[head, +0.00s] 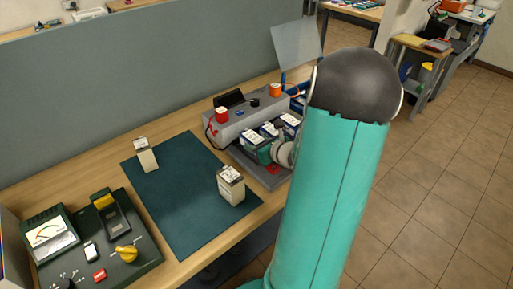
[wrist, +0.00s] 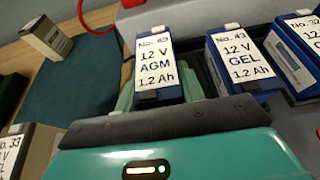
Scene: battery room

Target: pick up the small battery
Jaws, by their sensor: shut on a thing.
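A small battery (wrist: 155,65) with a white label reading No. 43, 12 V AGM, 1.2 Ah sits between the teal fingers of my gripper (wrist: 158,92) in the wrist view. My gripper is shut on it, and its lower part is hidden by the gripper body. In the head view my gripper (head: 264,153) is at the row of batteries on the grey charging unit, and this battery (head: 251,138) is the leftmost of the row. I cannot tell whether it is lifted.
A 12 V GEL battery (wrist: 238,62) stands just right of the held one, with another blue battery (wrist: 300,45) beyond. Two cream batteries, one near (head: 231,187) and one farther (head: 146,155), stand on the dark green mat (head: 185,205). A tester (head: 110,250) lies front left.

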